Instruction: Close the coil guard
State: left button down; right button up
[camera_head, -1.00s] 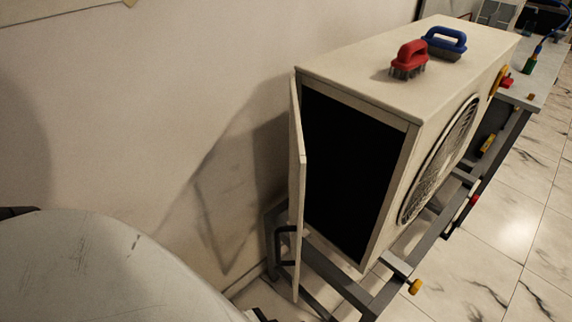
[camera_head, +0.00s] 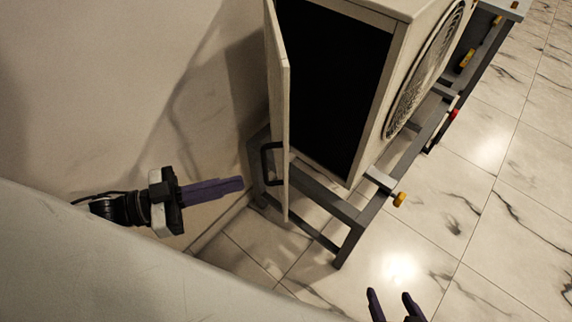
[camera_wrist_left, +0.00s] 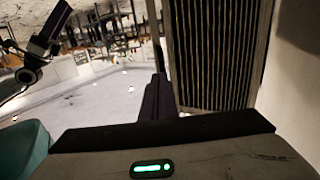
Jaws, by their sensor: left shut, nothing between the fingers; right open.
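The coil guard (camera_head: 279,110) is a pale panel on the left edge of the white unit (camera_head: 400,25). It stands swung open, leaving the dark coil opening (camera_head: 330,85) uncovered. A black handle (camera_head: 267,164) is on its left face. My left gripper (camera_head: 242,184) is shut and empty, just left of the handle, with a small apparent gap. Its dark fingers (camera_wrist_left: 158,97) also show in the left wrist view, in front of a finned, pale-framed face (camera_wrist_left: 215,50). My right gripper (camera_head: 392,308) is open and empty at the bottom edge, partly cut off.
A wall (camera_head: 130,90) lies close on the left, behind the guard. The marble floor (camera_head: 440,230) in front is clear.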

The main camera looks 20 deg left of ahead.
aim_at(283, 166)
pick_arm(q)
jog(key=shift+m+g+h, duration=0.5)
jog(key=shift+h, duration=0.1)
jog(key=x, duration=0.4)
jog(key=r+x, duration=0.1)
jog(key=x, duration=0.3)
jog(key=r+x, duration=0.1)
jog(key=x, duration=0.3)
jog(key=shift+w+r+b, duration=0.25)
jog(key=shift+w+b, duration=0.05)
pick_arm(e)
jog(key=shift+a+f, duration=0.1)
jog(key=shift+f, duration=0.2)
